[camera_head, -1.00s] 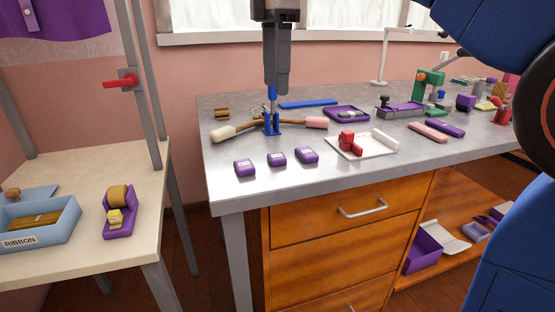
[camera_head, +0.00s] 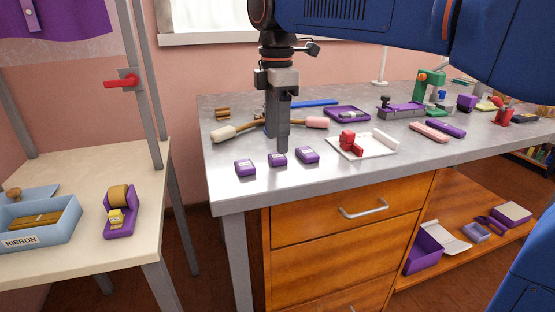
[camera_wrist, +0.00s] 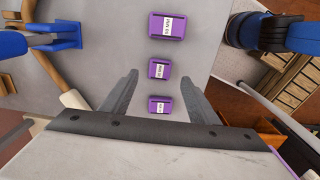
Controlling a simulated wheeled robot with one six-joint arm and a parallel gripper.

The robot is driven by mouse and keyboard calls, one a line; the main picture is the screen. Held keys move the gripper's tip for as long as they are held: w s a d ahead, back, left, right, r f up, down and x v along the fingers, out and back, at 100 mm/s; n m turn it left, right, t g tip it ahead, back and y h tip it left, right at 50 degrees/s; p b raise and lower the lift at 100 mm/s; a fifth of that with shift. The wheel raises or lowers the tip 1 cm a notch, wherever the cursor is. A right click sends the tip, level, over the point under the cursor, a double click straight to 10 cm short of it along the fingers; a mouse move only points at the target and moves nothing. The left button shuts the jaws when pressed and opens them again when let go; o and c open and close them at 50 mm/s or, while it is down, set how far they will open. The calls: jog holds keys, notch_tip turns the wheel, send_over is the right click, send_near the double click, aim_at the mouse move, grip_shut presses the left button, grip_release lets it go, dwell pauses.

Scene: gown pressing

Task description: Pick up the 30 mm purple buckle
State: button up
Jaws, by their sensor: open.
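Three purple buckles lie in a row near the front left of the grey workbench, each with a white label: left (camera_head: 245,168), middle (camera_head: 277,159) and right (camera_head: 307,155). In the wrist view the right one (camera_wrist: 167,27) looks largest, the middle one (camera_wrist: 159,68) smaller, the left one (camera_wrist: 160,105) smallest. The labels are too small to read surely, so I cannot tell which is 30 mm. My gripper (camera_head: 283,149) points down above the bench by the middle buckle. In the wrist view its fingers (camera_wrist: 158,78) are apart with nothing held.
Behind the gripper is a mallet-like tool with a cream head (camera_head: 224,134) and pink head (camera_head: 317,123). A white tray (camera_head: 378,150) with a red piece stands right of the buckles. The bench's front edge is close to the row. A side table (camera_head: 80,260) stands left.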

aim_at(278, 156)
jog(key=shift+w+d+f, duration=0.1)
jog(key=shift+f, duration=2.1)
jog(key=c, duration=1.1)
